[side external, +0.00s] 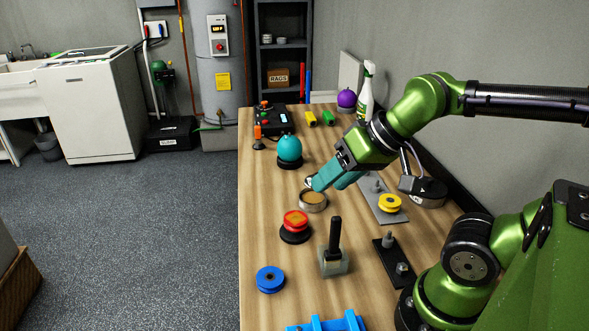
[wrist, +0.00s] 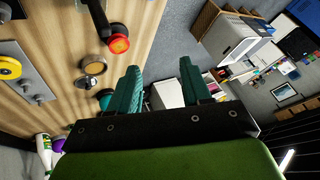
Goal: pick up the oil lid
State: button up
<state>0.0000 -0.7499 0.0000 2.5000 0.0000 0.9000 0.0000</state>
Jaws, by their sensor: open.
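My gripper (side external: 332,181) has teal fingers and is over the middle of the table, open and empty. In the wrist view the two fingers of my gripper (wrist: 158,78) stand apart with nothing between them. A round, shallow metal tin (side external: 313,202) with a tan inside sits on the table just below and left of the fingertips. It also shows in the wrist view as a silver-rimmed round tin (wrist: 95,66). A small silver round piece (wrist: 86,83) is beside it, partly hidden by the fingers in the side view. I cannot tell which is the oil lid.
A red knob on a black base (side external: 295,224), a teal ball on a black base (side external: 289,150) and a black-handled block (side external: 334,256) stand nearby. A grey plate with a yellow wheel (side external: 390,203) lies right. Clear wood (side external: 262,200) runs along the left edge.

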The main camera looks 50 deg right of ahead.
jog(key=shift+o, duration=0.5)
jog(key=o, duration=0.9)
jog(key=w+d+f+n+g+h, duration=0.1)
jog(key=w+d+f+g, duration=0.15)
jog(key=w+d, duration=0.6)
jog(key=w+d+f+n+g, duration=0.25)
jog(key=w+d, duration=0.35)
jog(key=d, duration=0.6)
jog(key=w+d+f+n+g+h, duration=0.1)
jog(key=w+d+f+g, duration=0.15)
jog(key=w+d, duration=0.65)
jog(key=shift+m, duration=0.25)
jog(key=f, duration=0.5)
jog(key=d+f, duration=0.1)
jog(key=f, duration=0.5)
jog(key=s+f, duration=0.1)
jog(key=f, duration=0.4)
jog(key=shift+d+f, duration=0.2)
jog(key=shift+f, duration=0.15)
